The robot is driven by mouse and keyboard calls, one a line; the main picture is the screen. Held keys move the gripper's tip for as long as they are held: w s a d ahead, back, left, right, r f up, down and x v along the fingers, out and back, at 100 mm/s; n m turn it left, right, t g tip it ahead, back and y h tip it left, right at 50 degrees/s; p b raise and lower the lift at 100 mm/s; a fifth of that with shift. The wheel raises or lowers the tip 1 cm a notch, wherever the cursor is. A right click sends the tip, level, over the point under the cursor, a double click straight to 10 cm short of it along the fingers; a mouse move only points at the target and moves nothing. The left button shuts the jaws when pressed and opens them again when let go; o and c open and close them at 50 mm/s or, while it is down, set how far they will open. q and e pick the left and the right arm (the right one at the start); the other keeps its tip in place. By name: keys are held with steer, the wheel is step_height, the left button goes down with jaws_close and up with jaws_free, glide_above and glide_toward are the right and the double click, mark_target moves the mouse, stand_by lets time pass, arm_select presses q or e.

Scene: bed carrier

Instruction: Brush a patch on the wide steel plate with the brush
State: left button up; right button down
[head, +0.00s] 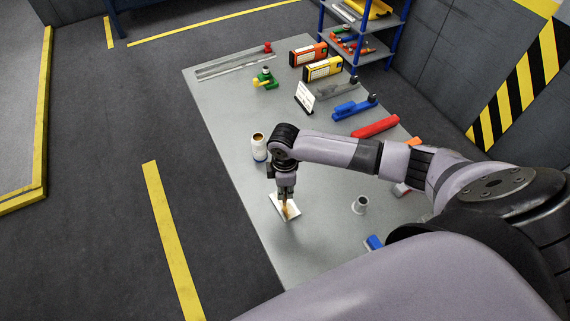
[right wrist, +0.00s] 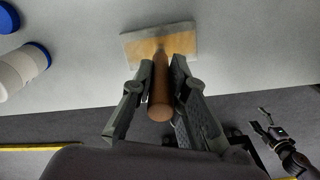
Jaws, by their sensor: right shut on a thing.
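My right gripper (head: 286,194) points down over the near left part of the table. It is shut on the brush, whose round brown handle (right wrist: 160,92) shows between the fingers in the right wrist view (right wrist: 160,85). Under the brush lies a small pale rectangular plate (head: 279,198) with a tan patch in its middle; it also shows in the right wrist view (right wrist: 130,44). The bristle end is largely hidden, so I cannot tell whether it touches the plate. A dark jointed part, apparently my left gripper (right wrist: 268,121), shows small in the right wrist view; its jaw state is unclear.
An open white-and-blue can (head: 259,153) with brown contents stands just beyond the plate. A small grey cup (head: 360,205) stands to the right. Tools and boxes fill the far and right parts of the grey table (head: 222,100). The plate lies near the left table edge.

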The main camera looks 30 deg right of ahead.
steer(key=shift+w, duration=0.1)
steer(key=shift+w+d+b, duration=0.1)
steer(key=shift+w+b, duration=0.25)
steer(key=shift+w, duration=0.65)
steer(key=shift+w+b, duration=0.5)
steer(key=shift+w, duration=0.6)
steer(key=shift+s+p, duration=1)
steer(key=shift+p, duration=0.05)
steer(key=shift+s, duration=0.15)
steer(key=shift+s, duration=0.1)
